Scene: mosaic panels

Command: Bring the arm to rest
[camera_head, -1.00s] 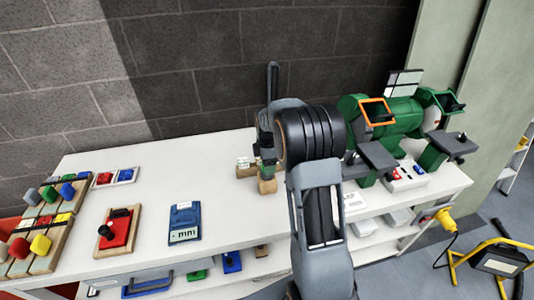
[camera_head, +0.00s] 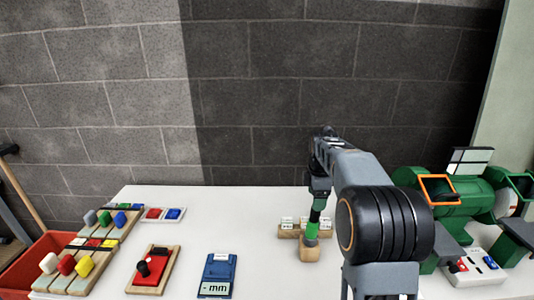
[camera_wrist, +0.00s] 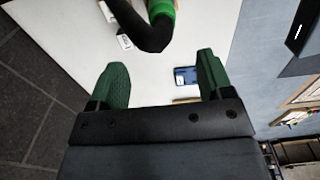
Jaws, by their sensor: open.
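My gripper (camera_wrist: 158,72) is open in the wrist view, with its two green fingers apart and nothing between them. A black, bent tool with a green band (camera_wrist: 158,20) shows beyond the fingertips at the top of that view, apart from them. In the head view my arm reaches up and over, then its wrist points down above the bench. The black and green tool (camera_head: 312,229) stands in a wooden block (camera_head: 309,249) below the wrist. The fingers are hard to make out there, and the gap to the tool cannot be judged.
The white bench (camera_head: 200,215) carries a blue gauge marked mm (camera_head: 219,274), a red block on a wooden board (camera_head: 153,268), and racks of coloured knobs (camera_head: 82,262) at left. A green grinder (camera_head: 447,205) stands at right near my arm. A brick wall (camera_head: 260,100) rises behind.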

